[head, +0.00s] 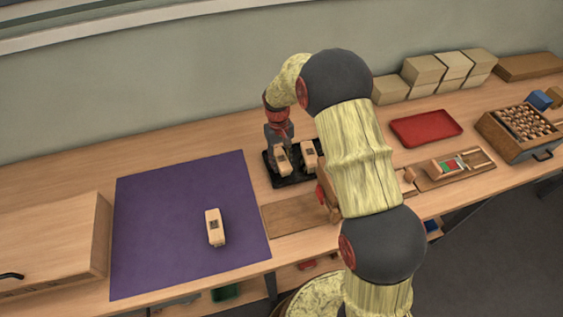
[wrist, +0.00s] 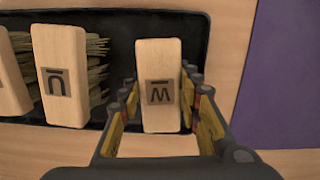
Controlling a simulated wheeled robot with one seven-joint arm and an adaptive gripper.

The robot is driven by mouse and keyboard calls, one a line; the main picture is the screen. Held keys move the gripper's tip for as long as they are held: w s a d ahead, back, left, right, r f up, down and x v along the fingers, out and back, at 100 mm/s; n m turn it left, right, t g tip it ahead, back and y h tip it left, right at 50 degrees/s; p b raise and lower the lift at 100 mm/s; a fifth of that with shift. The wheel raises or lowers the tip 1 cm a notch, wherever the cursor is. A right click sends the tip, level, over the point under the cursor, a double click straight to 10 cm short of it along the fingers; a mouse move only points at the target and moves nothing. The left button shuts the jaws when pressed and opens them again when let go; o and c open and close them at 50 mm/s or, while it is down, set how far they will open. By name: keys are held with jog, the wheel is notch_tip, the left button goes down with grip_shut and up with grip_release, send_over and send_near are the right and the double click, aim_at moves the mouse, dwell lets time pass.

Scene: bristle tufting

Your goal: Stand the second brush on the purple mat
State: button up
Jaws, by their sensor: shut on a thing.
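The purple mat (head: 160,225) lies on the bench left of the black tray (head: 300,180). One pale wooden brush (head: 215,228) is on the mat. My gripper (head: 279,143) is over the tray's left end, shut on a brush (head: 281,160). In the wrist view this held brush (wrist: 158,70) is a pale wooden block with a dark letter label, between my fingers (wrist: 157,112). It still appears at the tray; I cannot tell if it is lifted. Another brush (wrist: 62,75) with bristles stands beside it in the tray, and part of a third (wrist: 12,85) shows at the edge.
A wooden box (head: 55,240) stands left of the mat. A brown board (head: 295,214) lies between mat and my arm. A red tray (head: 425,127), stacked tan blocks (head: 423,70) and a wooden crate (head: 520,130) are to the right. Most of the mat is bare.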

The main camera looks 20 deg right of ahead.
jog(key=shift+f, duration=0.1)
jog(key=shift+s+f, duration=0.2)
jog(key=shift+f, duration=0.3)
jog(key=o, duration=1.1)
jog(key=shift+f, duration=0.2)
jog(key=shift+c, duration=0.2)
jog(key=shift+o, duration=0.3)
jog(key=shift+r, duration=0.1)
